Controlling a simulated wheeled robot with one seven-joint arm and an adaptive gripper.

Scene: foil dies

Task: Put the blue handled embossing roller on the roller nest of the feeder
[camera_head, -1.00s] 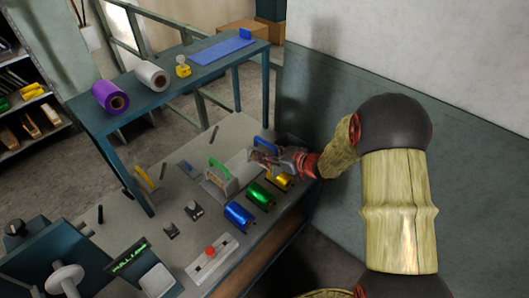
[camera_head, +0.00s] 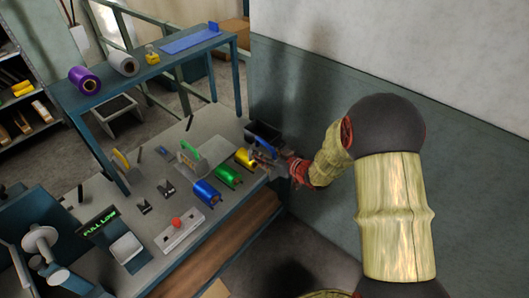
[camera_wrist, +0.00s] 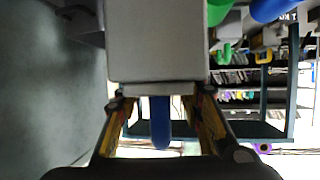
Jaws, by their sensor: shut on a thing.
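The blue handled embossing roller is in my gripper. In the head view its blue handle (camera_head: 264,144) shows just beyond my gripper (camera_head: 268,158), at the bench's right end near the yellow foil roll. In the wrist view the blue handle (camera_wrist: 160,122) lies between the two fingers of my gripper (camera_wrist: 160,135), with a large grey block (camera_wrist: 157,45) ahead, seemingly the roller's body. The roller's underside is hidden. Two small dark notched supports (camera_head: 145,207), seemingly the roller nest, stand on the bench by the feeder (camera_head: 85,245) at the left.
A green handled roller (camera_head: 193,150) and a yellow handled one (camera_head: 121,160) stand on the bench. Blue (camera_head: 205,194), green (camera_head: 228,175) and yellow (camera_head: 244,158) foil rolls line its front. A black bin (camera_head: 262,128) is beside my gripper. A control box (camera_head: 180,234) has a red button.

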